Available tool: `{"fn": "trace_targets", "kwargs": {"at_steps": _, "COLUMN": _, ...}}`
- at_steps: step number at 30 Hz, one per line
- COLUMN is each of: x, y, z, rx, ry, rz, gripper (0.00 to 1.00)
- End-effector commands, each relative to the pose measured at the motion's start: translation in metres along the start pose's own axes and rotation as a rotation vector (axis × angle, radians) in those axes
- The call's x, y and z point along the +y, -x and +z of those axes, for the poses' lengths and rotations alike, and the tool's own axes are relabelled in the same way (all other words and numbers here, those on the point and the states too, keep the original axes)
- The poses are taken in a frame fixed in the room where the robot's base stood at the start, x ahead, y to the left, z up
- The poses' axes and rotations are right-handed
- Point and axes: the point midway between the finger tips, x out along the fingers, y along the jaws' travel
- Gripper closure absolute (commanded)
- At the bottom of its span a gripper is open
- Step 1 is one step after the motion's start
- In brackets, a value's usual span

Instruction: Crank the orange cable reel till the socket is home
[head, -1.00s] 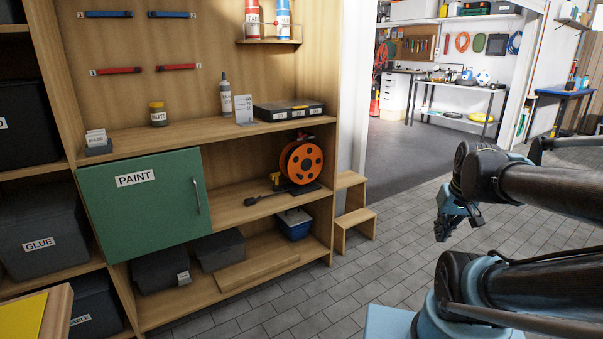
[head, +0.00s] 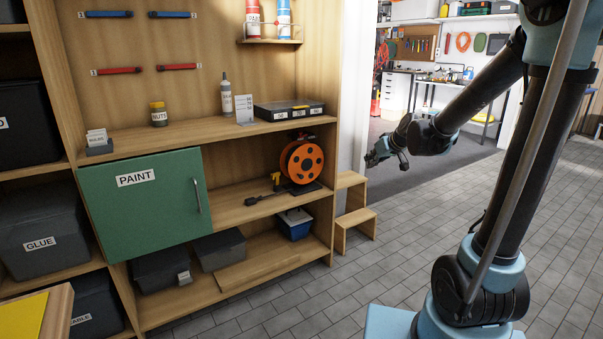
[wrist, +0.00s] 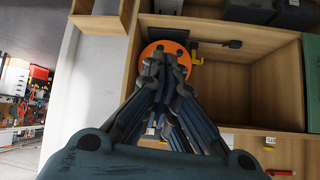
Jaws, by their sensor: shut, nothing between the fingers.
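The orange cable reel (head: 301,162) stands upright on a dark base on the open middle shelf. It also shows in the wrist view (wrist: 152,48), partly hidden behind my fingers. A dark socket (head: 252,201) lies on the shelf left of the reel, with a small yellow piece (head: 276,180) between them. The reel's crank cannot be made out. My gripper (head: 372,159) is shut and empty, in the air right of the cabinet and apart from the reel. In the wrist view my gripper (wrist: 165,65) points toward the reel.
A green door marked PAINT (head: 142,203) covers the shelf's left part. A black case (head: 290,110) lies on the shelf above the reel, and a blue box (head: 295,225) sits below. A wooden step (head: 355,220) stands at the cabinet's right side. The floor ahead is clear.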

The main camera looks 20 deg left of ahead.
Motion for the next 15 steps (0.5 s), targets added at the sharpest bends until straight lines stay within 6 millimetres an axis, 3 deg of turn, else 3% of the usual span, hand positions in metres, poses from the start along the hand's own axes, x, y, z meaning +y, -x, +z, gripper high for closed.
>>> {"fn": "trace_targets", "kwargs": {"at_steps": 6, "x": -0.014, "y": -0.064, "z": -0.048, "rx": 0.111, "ry": 0.069, "rz": -0.04, "gripper": 1.0}}
{"fn": "trace_targets", "kwargs": {"at_steps": 15, "x": -0.042, "y": -0.15, "z": -0.092, "rx": 0.259, "ry": 0.145, "rz": -0.076, "gripper": 1.0}}
